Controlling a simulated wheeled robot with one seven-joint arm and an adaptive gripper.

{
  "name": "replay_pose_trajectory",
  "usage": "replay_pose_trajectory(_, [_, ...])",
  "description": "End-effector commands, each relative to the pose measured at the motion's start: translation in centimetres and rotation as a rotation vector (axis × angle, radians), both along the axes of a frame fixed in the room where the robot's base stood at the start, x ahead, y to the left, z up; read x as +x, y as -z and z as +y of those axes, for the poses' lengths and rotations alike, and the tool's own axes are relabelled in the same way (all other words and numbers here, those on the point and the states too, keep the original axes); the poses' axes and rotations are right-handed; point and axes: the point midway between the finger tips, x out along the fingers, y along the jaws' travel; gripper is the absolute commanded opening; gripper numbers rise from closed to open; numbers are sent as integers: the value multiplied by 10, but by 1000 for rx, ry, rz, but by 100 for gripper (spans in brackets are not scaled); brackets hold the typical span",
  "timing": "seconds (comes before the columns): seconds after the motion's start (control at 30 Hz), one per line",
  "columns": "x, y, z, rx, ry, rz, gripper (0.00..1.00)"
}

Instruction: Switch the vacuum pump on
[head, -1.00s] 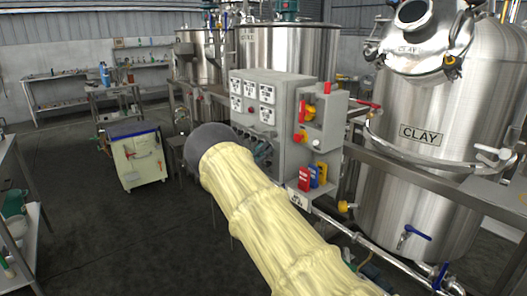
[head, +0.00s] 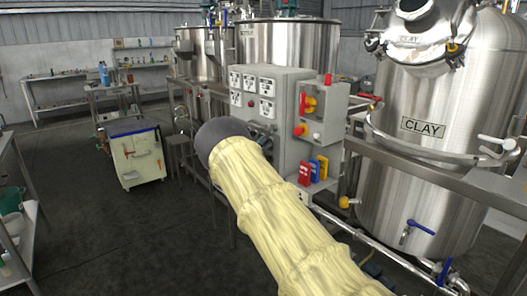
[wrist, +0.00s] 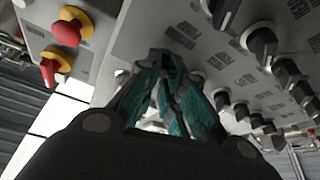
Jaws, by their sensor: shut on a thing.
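The grey control panel (head: 290,130) stands in front of the tanks, with gauges, a red button and a row of switches. In the wrist view its face (wrist: 130,30) fills the top, with several black rotary knobs (wrist: 262,42) on the right. The printed labels are too blurred to read for certain. My gripper (wrist: 168,75) is at the panel face, its teal-padded fingers closed around a switch knob that they mostly hide. I cannot tell which way that knob points. In the head view my own arm hides most of the gripper.
Red-and-yellow stop buttons (wrist: 68,28) are left of the gripper in the wrist view. A side box (head: 318,105) carries a red-yellow switch. Red, blue and yellow lockout tags (head: 313,170) hang below.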

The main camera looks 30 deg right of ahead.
Motion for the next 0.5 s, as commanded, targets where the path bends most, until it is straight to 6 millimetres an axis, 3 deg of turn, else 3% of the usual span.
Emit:
replay_pose_trajectory(0.03, [1,7,-1,4,0,-42,0])
replay_pose_trajectory(0.5, [3,6,0,38,1,-477,0])
